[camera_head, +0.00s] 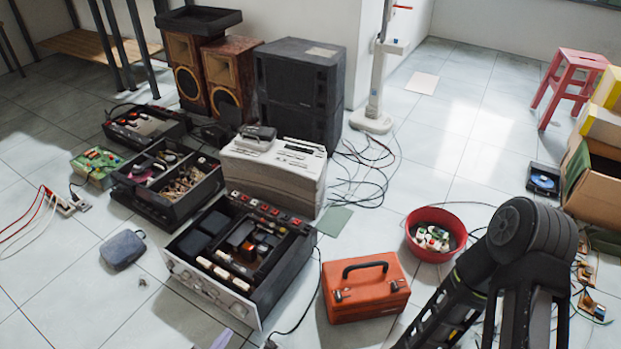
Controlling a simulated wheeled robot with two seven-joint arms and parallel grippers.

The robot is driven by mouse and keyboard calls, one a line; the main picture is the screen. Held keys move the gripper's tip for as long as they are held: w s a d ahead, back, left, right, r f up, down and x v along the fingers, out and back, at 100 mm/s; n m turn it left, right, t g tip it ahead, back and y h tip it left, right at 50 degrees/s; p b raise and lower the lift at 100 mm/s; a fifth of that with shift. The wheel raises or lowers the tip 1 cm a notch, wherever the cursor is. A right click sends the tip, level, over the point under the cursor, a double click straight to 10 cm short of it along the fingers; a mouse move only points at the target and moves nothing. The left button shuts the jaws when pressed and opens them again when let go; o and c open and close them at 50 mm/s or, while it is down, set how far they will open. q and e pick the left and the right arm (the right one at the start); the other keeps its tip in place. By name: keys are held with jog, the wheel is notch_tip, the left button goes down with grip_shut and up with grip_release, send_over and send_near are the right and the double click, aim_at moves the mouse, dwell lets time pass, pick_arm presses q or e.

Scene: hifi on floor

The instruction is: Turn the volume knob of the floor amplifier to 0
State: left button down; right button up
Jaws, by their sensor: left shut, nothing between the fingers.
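The floor amplifier (303,262) sits on the tiles left of centre with its top open and its inner parts showing. Its silver front panel (229,311) faces the lower left and carries several small round knobs. I cannot tell which is the volume knob or what it reads. Only a small pale tip of my left gripper (222,339) shows at the bottom edge, just in front of the panel and apart from it as far as I can see. It is shut and empty. My right gripper is out of view; a black link of my arm fills the lower right.
An orange toolbox (365,306) stands right of the amplifier, and a red bowl (411,240) lies beyond it. A grey pouch (123,249) lies to the left. A white device (278,170), an open black box (140,205) and speakers (186,70) stand behind. A dark cable runs beside the amplifier.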

aim_at(239, 311)
pick_arm(q)
jog(key=shift+w+d, duration=0.1)
jog(key=shift+w, duration=0.05)
dwell(0.3)
jog(key=w+d, duration=0.1)
jog(key=w, duration=0.1)
jog(key=w+d, duration=0.1)
jog(key=w, duration=0.1)
jog(key=w+d, duration=0.1)
jog(key=shift+w+d, duration=0.2)
jog(key=shift+w, duration=0.2)
jog(key=shift+a+f, duration=0.1)
dwell(0.4)
dwell(0.5)
